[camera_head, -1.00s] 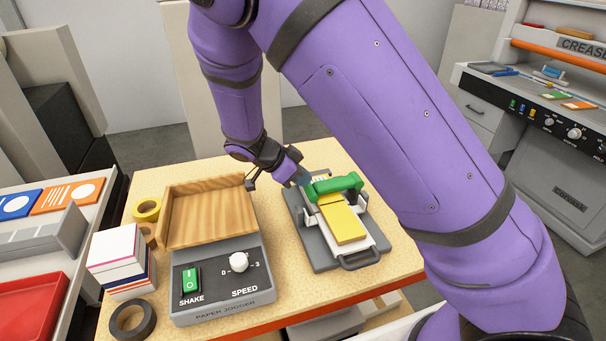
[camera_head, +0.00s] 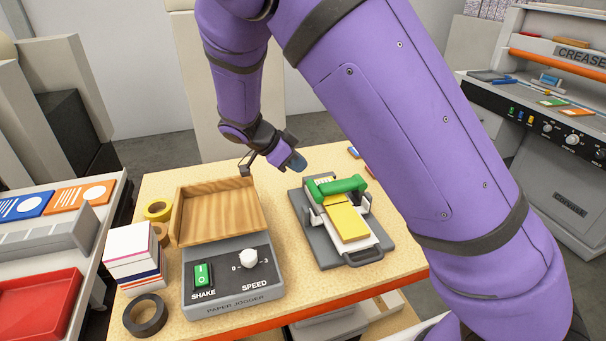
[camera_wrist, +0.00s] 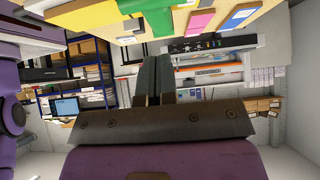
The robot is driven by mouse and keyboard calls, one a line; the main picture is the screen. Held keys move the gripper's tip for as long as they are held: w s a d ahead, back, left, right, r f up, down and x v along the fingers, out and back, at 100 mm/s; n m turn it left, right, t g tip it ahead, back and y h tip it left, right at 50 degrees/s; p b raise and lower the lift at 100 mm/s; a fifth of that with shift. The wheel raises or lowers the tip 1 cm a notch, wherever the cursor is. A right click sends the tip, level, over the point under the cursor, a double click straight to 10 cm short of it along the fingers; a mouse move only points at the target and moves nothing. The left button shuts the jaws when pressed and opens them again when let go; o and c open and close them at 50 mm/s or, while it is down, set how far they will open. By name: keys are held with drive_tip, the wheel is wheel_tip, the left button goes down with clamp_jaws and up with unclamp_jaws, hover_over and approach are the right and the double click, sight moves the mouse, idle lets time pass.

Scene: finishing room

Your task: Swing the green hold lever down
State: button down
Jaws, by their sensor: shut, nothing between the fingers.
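The lever (camera_wrist: 187,12) shows there at the top edge, cut off by the frame.
The paper jogger (camera_head: 230,283) with a wooden tray stands left of the press. Tape rolls (camera_head: 146,315) and a paper stack (camera_head: 132,255) are at the table's left. A creaser machine (camera_head: 560,130) stands far right. My arm covers the table's right side.

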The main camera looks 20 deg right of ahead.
drive_tip(key=a+f+v, duration=0.1)
drive_tip(key=v, duration=0.6)
drive_tip(key=shift+a, duration=0.25)
drive_tip(key=shift+s+r, duration=0.1)
drive_tip(key=shift+r, duration=0.1)
drive_tip(key=s+d+r+n+y, duration=0.7)
drive_tip(key=s+d+r+n, duration=0.1)
drive_tip(key=s+d+r, duration=0.45)
drive_tip(key=s+d+r+n+t+y, duration=0.1)
drive_tip(key=s+d+r+n+t, duration=0.1)
drive_tip(key=s+n, duration=0.3)
drive_tip(key=s+d+r+n+t, duration=0.3)
drive_tip(key=s+n, duration=0.2)
drive_tip(key=s, duration=0.7)
drive_tip(key=shift+s+r+y, duration=0.2)
drive_tip(key=shift+r+y, duration=0.05)
drive_tip(key=shift+y, duration=0.15)
